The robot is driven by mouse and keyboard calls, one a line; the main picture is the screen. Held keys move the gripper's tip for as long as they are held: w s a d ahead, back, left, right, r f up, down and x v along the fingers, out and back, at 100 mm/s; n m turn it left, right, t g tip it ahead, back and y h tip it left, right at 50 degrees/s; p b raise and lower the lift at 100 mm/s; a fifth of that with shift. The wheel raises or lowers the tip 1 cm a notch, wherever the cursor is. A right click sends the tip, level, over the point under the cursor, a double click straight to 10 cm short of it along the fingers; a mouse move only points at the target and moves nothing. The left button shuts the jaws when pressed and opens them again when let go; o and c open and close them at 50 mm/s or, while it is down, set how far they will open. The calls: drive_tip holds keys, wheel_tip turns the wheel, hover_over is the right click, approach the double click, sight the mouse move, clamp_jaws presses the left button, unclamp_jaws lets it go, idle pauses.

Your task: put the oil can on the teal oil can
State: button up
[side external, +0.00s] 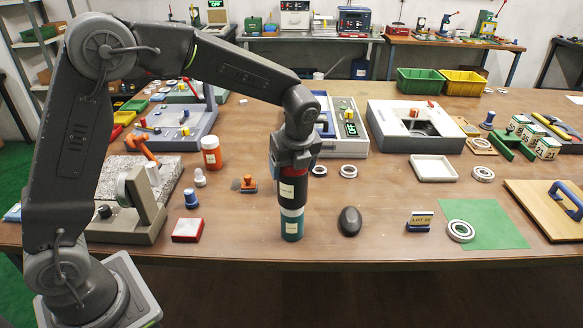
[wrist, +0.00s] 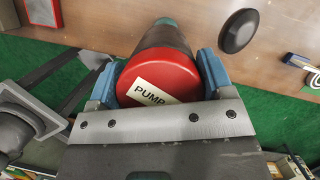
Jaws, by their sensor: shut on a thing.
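My gripper (side external: 293,166) points straight down and is shut on an oil can (side external: 293,190) with a dark body, a pale label and a red top. In the wrist view the blue fingers flank its red top (wrist: 158,80), marked PUMP. The teal oil can (side external: 291,228) stands upright on the table near the front edge, directly below the held can. The held can is upright and in line with it; they look touching at a pale band, but I cannot tell if its full weight rests there. In the wrist view only a sliver of teal (wrist: 166,21) shows past the held can.
A black oval object (side external: 349,222) lies just right of the teal can. Two bearing rings (side external: 348,171) lie behind. A green mat (side external: 485,224) with a ring is at the right.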

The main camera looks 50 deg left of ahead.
drive_tip(key=shift+f, duration=0.25)
drive_tip(key=shift+f, duration=0.1)
drive_tip(key=o, duration=1.2)
drive_tip(key=shift+f, duration=0.1)
